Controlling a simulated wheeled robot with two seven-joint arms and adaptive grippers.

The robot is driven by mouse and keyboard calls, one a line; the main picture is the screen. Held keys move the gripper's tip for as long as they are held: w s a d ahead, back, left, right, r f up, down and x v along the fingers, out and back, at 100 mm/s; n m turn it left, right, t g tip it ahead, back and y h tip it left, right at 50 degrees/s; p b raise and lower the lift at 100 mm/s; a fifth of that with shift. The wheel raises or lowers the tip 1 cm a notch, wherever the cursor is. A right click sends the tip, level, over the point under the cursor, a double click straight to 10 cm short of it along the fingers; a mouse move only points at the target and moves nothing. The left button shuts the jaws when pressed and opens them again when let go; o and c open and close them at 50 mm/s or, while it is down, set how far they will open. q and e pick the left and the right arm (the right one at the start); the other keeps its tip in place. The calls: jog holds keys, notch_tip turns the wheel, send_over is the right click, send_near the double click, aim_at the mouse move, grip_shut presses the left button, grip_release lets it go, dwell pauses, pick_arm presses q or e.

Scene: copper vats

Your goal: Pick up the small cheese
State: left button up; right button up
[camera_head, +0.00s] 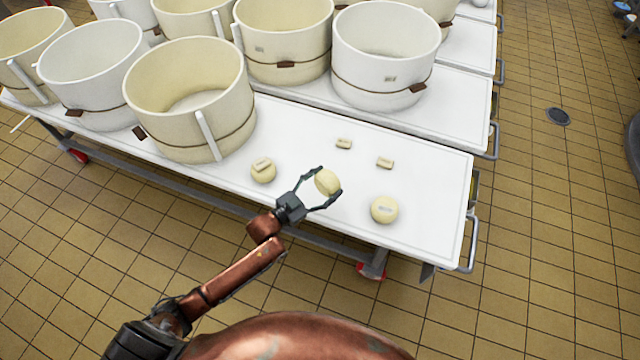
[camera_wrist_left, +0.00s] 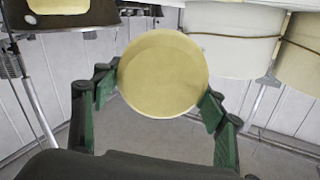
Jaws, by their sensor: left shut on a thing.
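A small pale-yellow round cheese (camera_head: 327,182) is held between the fingers of my left gripper (camera_head: 325,186), over the front part of the white table. In the left wrist view the cheese (camera_wrist_left: 163,73) sits between the two green-padded fingers, which press on its sides. I cannot tell how far it is above the table. Two other round cheeses stand on the table: one to the left with a pale block on top (camera_head: 263,171), and one to the right with a label-like piece on it (camera_head: 384,209). My right gripper is not in view.
The white table (camera_head: 430,170) also holds two small pale blocks (camera_head: 344,143) (camera_head: 385,162) behind the cheeses. Several large cream and white tubs (camera_head: 190,100) stand at the left and back. The table's right end is bare, with a metal handle (camera_head: 470,240) beside it.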

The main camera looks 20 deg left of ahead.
aim_at(331, 185)
pick_arm(q)
jog(key=r, duration=0.1)
jog(key=s+d+r+p, duration=0.1)
jog(key=d+r, duration=0.1)
jog(key=shift+s+d+r, duration=0.1)
jog(key=shift+s+r, duration=0.1)
jog(key=shift+s, duration=0.15)
jog(key=s+d+r+p, duration=0.3)
jog(key=s+d, duration=0.2)
jog(key=d, duration=0.1)
jog(key=shift+d, duration=0.25)
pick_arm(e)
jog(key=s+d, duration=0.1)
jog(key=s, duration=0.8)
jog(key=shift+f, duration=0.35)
